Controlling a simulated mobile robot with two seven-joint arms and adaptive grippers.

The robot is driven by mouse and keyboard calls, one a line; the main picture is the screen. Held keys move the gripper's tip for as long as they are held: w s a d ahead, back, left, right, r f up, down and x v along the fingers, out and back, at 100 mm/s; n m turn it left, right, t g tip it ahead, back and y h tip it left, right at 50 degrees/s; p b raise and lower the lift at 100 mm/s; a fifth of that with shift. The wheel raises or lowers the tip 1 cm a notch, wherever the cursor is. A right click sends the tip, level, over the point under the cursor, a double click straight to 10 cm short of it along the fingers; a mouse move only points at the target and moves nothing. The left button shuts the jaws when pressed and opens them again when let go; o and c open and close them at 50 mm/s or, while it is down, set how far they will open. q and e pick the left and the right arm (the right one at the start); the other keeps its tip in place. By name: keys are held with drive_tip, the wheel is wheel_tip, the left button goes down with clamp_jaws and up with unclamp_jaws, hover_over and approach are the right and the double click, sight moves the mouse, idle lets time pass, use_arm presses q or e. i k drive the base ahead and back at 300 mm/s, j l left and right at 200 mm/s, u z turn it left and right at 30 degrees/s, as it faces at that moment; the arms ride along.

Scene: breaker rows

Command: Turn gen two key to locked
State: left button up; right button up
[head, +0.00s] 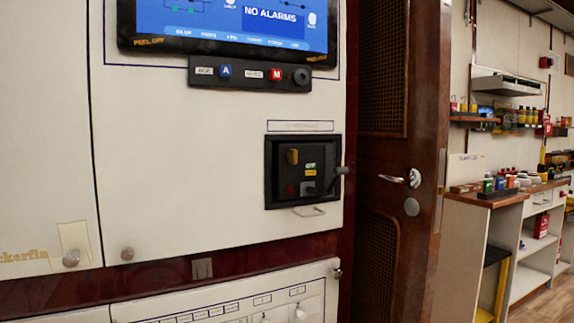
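A black square breaker unit (271,172) is set in the white cabinet front, right of centre in the head view. On it are an orange-yellow knob or key (292,156), small green and yellow labels (310,170), a dark red button (290,190) and a dark lever (338,173) at its right edge. The label strip above (300,126) is too small to read. I cannot tell which part is the gen two key or how it is turned. Neither gripper is in view.
A screen reading "NO ALARMS" (232,20) sits above a black switch strip (250,75) with blue and red buttons. A lower panel with knobs (230,300) runs along the bottom. A brown door (425,130) with a handle stands at the right, beside shelves (500,240).

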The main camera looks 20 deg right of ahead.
sight(292, 155)
drive_tip(key=i+l, duration=0.1)
drive_tip(key=l, duration=0.85)
drive_tip(key=i+l+u, duration=0.1)
drive_tip(key=l, duration=0.9)
